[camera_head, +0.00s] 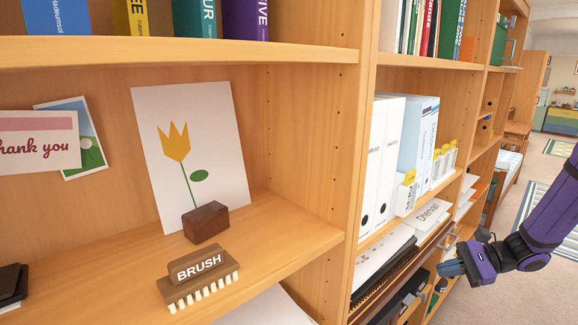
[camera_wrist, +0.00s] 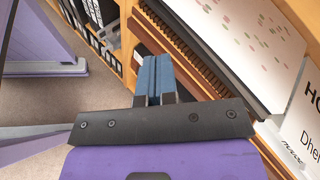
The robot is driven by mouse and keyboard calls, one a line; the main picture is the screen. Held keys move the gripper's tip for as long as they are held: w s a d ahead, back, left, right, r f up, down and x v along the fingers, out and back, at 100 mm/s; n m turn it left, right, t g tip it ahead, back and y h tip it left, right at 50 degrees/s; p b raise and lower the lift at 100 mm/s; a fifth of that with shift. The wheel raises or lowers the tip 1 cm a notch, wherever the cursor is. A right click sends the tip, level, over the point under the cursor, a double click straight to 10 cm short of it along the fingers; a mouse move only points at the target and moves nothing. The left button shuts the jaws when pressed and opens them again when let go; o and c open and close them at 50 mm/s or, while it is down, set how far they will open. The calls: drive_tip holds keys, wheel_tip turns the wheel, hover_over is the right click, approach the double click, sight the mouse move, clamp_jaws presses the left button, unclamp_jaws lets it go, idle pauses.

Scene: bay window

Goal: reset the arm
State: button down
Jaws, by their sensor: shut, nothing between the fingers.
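My gripper (camera_head: 449,270) shows at the lower right of the head view, at the end of my purple arm. It is in front of the right-hand bookcase section, beside the lower shelves. In the wrist view the blue fingers of my gripper (camera_wrist: 155,72) are together, with nothing between them. Whether the fingertips touch the shelf edge cannot be told.
A wooden bookcase (camera_head: 366,130) fills most of the head view. One shelf holds a brush (camera_head: 198,277), a brown block (camera_head: 206,222) and a flower picture (camera_head: 185,140). White binders (camera_head: 385,160) stand right of the divider. Open carpet (camera_head: 510,292) lies at the right.

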drive_tip(key=s+a+r+n+g+h, duration=0.2)
drive_tip(key=s+a+r+n+h, duration=0.25)
drive_tip(key=r, duration=0.35)
drive_tip(key=s+a+r+n+g+h, duration=0.1)
drive_tip(key=s+a+r+n+h, duration=0.25)
drive_tip(key=s+r, duration=0.35)
drive_tip(key=s+r+n+t+h, duration=0.5)
drive_tip(key=s+r+n, duration=0.2)
drive_tip(key=s+r, duration=0.4)
drive_tip(key=shift+s+d+r+t, duration=0.3)
drive_tip(key=shift+s+r, duration=0.1)
drive_tip(key=shift+s, duration=0.25)
